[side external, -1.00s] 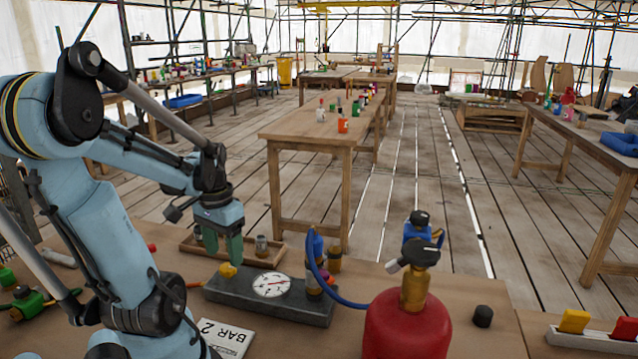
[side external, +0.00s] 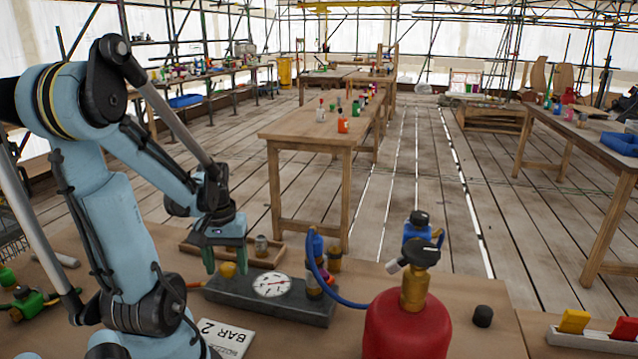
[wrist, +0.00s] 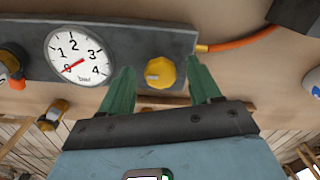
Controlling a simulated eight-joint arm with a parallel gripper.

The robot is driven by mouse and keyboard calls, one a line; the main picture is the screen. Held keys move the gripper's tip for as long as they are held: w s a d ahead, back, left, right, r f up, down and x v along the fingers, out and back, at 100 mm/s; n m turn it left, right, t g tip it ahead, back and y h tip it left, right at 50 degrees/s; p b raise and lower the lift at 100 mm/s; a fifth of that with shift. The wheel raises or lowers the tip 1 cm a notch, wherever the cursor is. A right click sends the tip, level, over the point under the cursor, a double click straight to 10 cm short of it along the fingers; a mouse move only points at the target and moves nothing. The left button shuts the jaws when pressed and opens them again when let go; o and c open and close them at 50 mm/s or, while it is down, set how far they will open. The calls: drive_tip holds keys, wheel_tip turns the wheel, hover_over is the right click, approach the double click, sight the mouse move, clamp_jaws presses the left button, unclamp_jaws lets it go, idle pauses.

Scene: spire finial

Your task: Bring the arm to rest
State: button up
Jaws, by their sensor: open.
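My gripper (side external: 226,262) is open, its two green fingers spread and empty. In the wrist view, my gripper (wrist: 158,84) has its fingers on either side of a yellow knob (wrist: 160,72), with a gap between each finger and the knob. The knob (side external: 227,270) sits at the left end of a dark grey gauge block. Beside it on the block is a white dial (wrist: 78,56) marked 1 to 4 and "bar", with its red needle at the low end. The dial also shows in the side view (side external: 271,284).
A red gas cylinder (side external: 405,325) with a brass valve stands right of the gauge block (side external: 310,311), a blue hose (side external: 340,299) arching beside it. A "BAR 2" card (side external: 222,338) lies in front. A shallow wooden tray (side external: 280,246) lies behind. An orange hose (wrist: 240,40) leaves the block.

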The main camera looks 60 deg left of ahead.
drive_tip(key=n, duration=0.5)
drive_tip(key=shift+w, duration=0.1)
